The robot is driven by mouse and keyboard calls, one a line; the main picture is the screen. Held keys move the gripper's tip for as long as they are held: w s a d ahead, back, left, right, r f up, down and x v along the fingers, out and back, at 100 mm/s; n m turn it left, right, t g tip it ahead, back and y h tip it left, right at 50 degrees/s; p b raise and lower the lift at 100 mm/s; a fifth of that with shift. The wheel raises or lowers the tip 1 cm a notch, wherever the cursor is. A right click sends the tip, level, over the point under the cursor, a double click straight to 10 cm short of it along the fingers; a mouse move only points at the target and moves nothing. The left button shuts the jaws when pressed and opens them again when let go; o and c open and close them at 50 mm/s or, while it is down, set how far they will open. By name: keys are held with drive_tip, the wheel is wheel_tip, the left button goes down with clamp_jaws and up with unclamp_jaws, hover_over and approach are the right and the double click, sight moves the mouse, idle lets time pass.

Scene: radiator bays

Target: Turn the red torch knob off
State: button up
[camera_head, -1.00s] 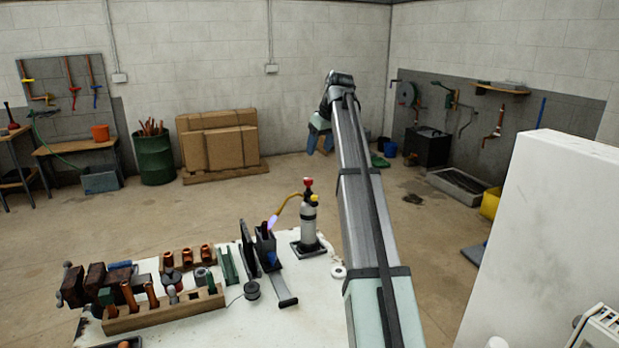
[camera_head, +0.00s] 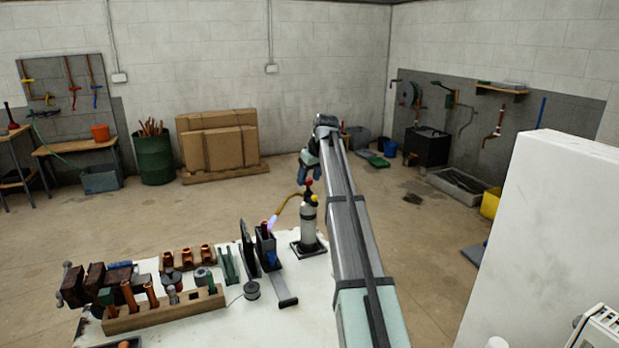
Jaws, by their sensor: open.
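The red torch knob (camera_head: 308,182) sits at the top of the torch, above its pale cylinder (camera_head: 308,225), near the right end of the white table. A yellow knob (camera_head: 314,198) is just below it. A curved hose leads left to a nozzle with a bluish-violet flame (camera_head: 272,221). My gripper (camera_head: 306,178) is open and shows small and partly hidden at the arm's far end. In the picture it sits right above the red knob; I cannot tell whether they touch or how far apart they are in depth.
A dark upright plate (camera_head: 247,247) and a stand (camera_head: 265,246) are left of the torch. A wooden rack (camera_head: 165,312) with copper fittings lies at the front left. A large white block (camera_head: 545,240) fills the right side.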

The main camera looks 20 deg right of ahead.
drive_tip(key=shift+f, duration=0.1)
drive_tip(key=c, duration=1)
